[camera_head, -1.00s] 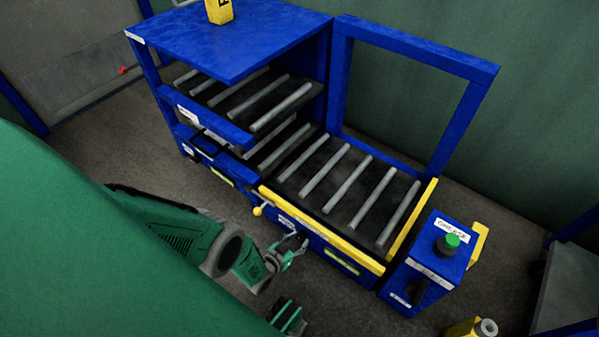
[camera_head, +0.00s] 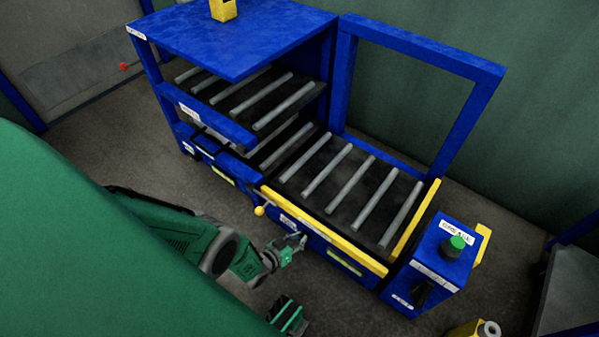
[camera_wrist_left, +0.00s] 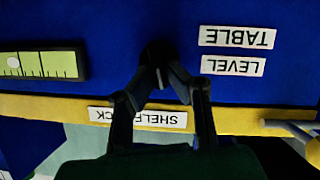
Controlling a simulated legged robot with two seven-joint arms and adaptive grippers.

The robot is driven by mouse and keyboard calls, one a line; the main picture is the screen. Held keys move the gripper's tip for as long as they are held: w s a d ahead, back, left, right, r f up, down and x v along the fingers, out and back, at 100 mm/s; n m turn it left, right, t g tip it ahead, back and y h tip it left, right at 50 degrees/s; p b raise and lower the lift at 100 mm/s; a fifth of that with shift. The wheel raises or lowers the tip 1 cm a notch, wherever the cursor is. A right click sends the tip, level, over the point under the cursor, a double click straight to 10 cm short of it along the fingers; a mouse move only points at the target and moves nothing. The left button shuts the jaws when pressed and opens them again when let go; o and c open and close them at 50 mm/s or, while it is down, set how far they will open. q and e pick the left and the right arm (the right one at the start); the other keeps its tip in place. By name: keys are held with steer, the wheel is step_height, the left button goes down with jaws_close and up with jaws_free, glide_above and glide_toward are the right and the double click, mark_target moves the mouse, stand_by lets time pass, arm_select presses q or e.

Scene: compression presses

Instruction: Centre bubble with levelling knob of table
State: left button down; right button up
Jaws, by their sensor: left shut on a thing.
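The levelling knob (camera_wrist_left: 152,54) is a dark round knob on the blue front panel of the table, beside the white labels reading TABLE (camera_wrist_left: 237,37) and LEVEL (camera_wrist_left: 233,66). My left gripper (camera_wrist_left: 163,82) is shut on it, and its fingertips hide part of it. In the head view my left gripper (camera_head: 298,241) is at the front panel below the yellow edge. The level vial (camera_wrist_left: 42,64) is yellow-green with dark lines; its pale bubble (camera_wrist_left: 13,62) sits near the left end in the wrist view, off centre. The vial also shows in the head view (camera_head: 345,263), too small to read.
The roller table (camera_head: 350,185) has a yellow edge strip and a small yellow-ball lever (camera_head: 260,210) near the gripper. A blue control box with a green button (camera_head: 457,242) stands at right. A blue shelf rack (camera_head: 235,40) stands at left. Open floor lies in front.

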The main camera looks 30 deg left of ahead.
arm_select(q)
steer(key=shift+w+n+h, duration=0.1)
steer(key=shift+n+h, duration=0.3)
steer(key=shift+n, duration=0.2)
steer(key=shift+a, duration=0.15)
steer(key=c, duration=1.6)
jaws_free()
steer(key=v, duration=1.2)
